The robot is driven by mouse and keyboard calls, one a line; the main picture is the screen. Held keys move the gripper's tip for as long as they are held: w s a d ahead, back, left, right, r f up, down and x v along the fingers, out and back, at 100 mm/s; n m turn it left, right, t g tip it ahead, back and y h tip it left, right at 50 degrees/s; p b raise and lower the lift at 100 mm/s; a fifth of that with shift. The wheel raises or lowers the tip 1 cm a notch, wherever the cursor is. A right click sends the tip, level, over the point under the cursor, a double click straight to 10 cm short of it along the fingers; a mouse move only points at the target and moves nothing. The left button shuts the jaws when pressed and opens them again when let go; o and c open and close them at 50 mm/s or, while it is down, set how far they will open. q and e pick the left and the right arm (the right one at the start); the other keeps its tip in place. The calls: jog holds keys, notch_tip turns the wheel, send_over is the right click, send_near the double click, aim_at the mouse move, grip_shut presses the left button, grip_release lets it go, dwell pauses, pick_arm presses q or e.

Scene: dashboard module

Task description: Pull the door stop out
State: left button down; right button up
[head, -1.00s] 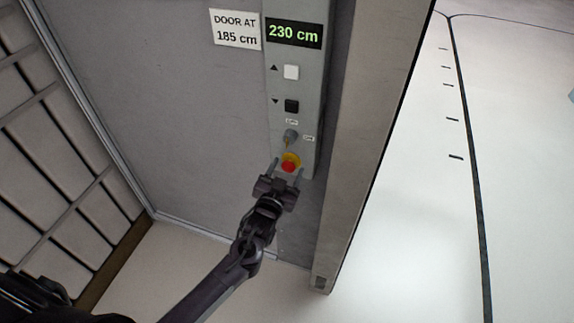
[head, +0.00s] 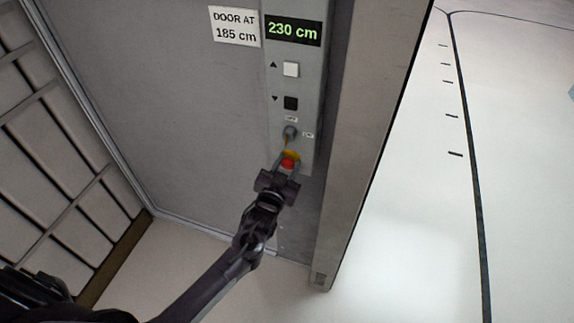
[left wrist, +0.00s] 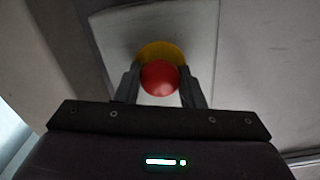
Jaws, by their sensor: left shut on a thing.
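The door stop is a round red button (head: 287,164) on a yellow base (head: 292,155), low on the grey control panel (head: 300,105). In the left wrist view the red button (left wrist: 159,78) sits between the two fingers, with the yellow base (left wrist: 162,50) behind it. My left gripper (head: 287,160) is shut on the red button, one finger on each side. It also fills the lower part of the left wrist view (left wrist: 160,82). My right gripper is not in view.
Above the stop are a key switch (head: 290,133), a black down button (head: 291,103) and a white up button (head: 291,69). The display (head: 293,31) reads 230 cm. A sign (head: 234,27) reads DOOR AT 185 cm. A post (head: 375,130) stands to the right.

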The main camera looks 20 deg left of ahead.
pick_arm(q)
jog(key=shift+s+f, duration=0.1)
jog(key=shift+s, duration=0.35)
jog(key=c, duration=1.3)
grip_release()
jog(key=shift+c, duration=0.2)
jog(key=o, duration=0.4)
jog(key=shift+s, duration=0.15)
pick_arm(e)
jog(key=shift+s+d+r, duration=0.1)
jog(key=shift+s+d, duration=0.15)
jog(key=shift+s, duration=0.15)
pick_arm(q)
jog(key=shift+s, duration=0.2)
jog(key=s+b, duration=0.2)
jog(key=s, duration=0.5)
jog(key=shift+s+a, duration=0.15)
jog(key=shift+s, duration=0.05)
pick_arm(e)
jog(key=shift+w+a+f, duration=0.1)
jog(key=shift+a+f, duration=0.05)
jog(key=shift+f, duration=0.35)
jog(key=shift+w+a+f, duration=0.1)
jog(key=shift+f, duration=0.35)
